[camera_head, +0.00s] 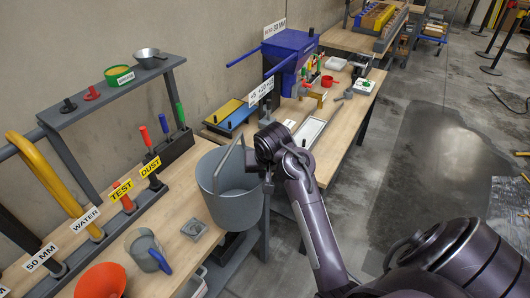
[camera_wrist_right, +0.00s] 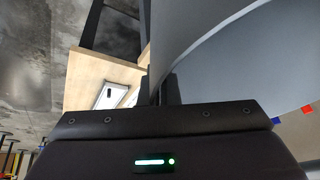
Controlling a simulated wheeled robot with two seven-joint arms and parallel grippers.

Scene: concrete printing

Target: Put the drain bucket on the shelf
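The drain bucket (camera_head: 232,205) is a large grey pail with its handle up, at the right end of the near bench. My right gripper (camera_head: 268,182) is at the bucket's right rim. In the right wrist view the bucket's grey wall (camera_wrist_right: 235,65) runs down between the close-set fingers (camera_wrist_right: 163,92), which look shut on it. A raised grey shelf (camera_head: 112,96) stands along the wall at the left, holding a green tin (camera_head: 119,75) and a metal funnel (camera_head: 148,57). My left gripper is not in view.
The near bench (camera_head: 150,215) holds a grey jug (camera_head: 148,250), an orange cone (camera_head: 100,282), a small grey block (camera_head: 194,229) and a rack of coloured-handled tools (camera_head: 170,152). A second bench (camera_head: 340,125) with a blue machine (camera_head: 290,50) stands behind. Open floor lies to the right.

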